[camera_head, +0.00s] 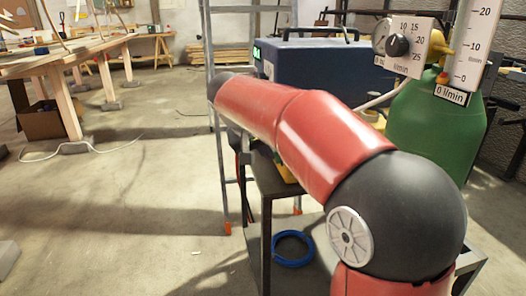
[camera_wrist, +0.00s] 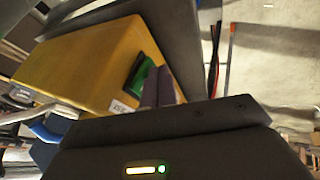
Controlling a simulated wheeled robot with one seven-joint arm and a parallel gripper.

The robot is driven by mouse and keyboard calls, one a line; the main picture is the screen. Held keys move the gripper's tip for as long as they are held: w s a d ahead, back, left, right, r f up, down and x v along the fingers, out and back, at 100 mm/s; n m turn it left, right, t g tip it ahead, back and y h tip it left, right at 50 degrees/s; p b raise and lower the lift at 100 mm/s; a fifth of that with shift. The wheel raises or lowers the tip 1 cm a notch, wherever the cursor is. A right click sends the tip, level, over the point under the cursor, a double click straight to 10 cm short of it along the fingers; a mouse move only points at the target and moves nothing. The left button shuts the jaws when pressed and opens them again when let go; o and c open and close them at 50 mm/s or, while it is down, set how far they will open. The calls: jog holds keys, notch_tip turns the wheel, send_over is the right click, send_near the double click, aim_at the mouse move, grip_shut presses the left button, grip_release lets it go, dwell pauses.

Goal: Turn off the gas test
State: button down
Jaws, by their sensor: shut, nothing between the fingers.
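In the wrist view a yellow box (camera_wrist: 85,65) carries a green switch (camera_wrist: 138,76) in a dark surround, with a small white label (camera_wrist: 121,107) below it. My gripper (camera_wrist: 158,85) has its fingers together and empty, right beside the switch; I cannot tell whether they touch it. In the head view my arm hides the gripper and most of the yellow box. A green gas cylinder (camera_head: 437,125) stands at the right, with a dial knob (camera_head: 397,46) and a flow scale (camera_head: 475,45) above. A tag there (camera_head: 452,94) reads 0 l/min.
A dark cart (camera_head: 262,185) stands under my arm, with a blue coil (camera_head: 293,249) on its lower shelf. A blue case (camera_head: 312,70) with a green display stands behind. A ladder (camera_head: 222,150) is left of the cart. Floor at left is mostly clear, before a wooden bench (camera_head: 65,55).

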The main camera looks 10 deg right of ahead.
jog(key=shift+f, duration=0.1)
jog(key=shift+d+f+h+b, duration=0.15)
jog(key=shift+f+h+b, duration=0.1)
jog(key=shift+h+b, duration=0.15)
jog(key=shift+r, duration=0.25)
jog(key=shift+r+p, duration=0.1)
jog(key=shift+p, duration=0.2)
jog(key=shift+d+r+p, duration=0.1)
jog(key=shift+r+p, duration=0.45)
jog(key=shift+r, duration=0.15)
